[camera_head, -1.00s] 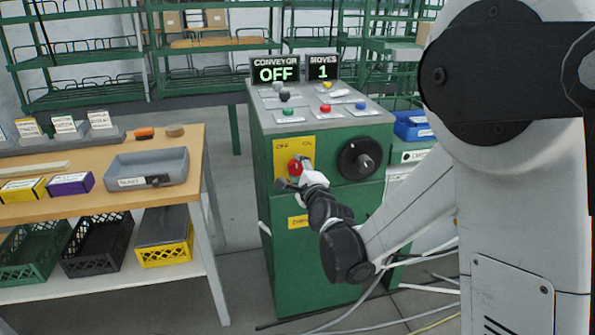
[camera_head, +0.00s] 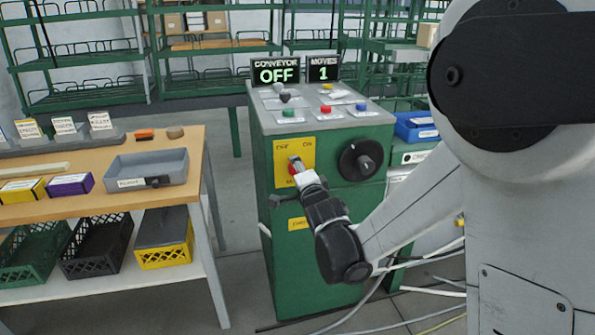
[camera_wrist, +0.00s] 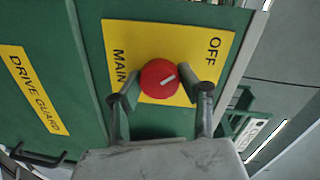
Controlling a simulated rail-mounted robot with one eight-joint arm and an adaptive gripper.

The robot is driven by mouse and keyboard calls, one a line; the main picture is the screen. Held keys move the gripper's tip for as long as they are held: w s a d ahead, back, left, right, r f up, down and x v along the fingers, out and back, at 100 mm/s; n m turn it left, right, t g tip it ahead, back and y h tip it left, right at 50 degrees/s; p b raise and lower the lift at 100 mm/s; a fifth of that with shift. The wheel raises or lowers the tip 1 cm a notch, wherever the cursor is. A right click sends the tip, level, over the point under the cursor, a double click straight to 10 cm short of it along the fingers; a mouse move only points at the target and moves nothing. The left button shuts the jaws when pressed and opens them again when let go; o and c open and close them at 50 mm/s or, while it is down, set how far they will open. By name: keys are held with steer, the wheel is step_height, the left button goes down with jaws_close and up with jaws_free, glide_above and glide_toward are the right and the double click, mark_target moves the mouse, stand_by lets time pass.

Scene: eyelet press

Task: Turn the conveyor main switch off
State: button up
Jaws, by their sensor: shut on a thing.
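The knob's white mark slants right and slightly up. My gripper (camera_head: 297,168) is at the switch, its fingers on either side of the knob and shut on it. In the wrist view, the fingertips (camera_wrist: 161,92) flank the knob, and one hides part of the plate. The console display (camera_head: 276,72) reads CONVEYOR OFF.
A second display (camera_head: 323,70) reads MOVES 1. A black hand wheel (camera_head: 361,160) sits right of the switch. Coloured buttons are on the console top (camera_head: 305,121). A wooden table (camera_head: 90,206) with a grey tray (camera_head: 147,168) stands left. Cables lie on the floor.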

stand_by(0.3)
steer(key=o, duration=1.1)
steer(key=shift+o, duration=0.2)
steer(key=shift+s, duration=0.1)
steer(key=v, duration=1.1)
steer(key=shift+s+d, duration=0.15)
steer(key=shift+s, duration=0.2)
steer(key=shift+d+r, duration=0.1)
steer(key=shift+r, duration=0.05)
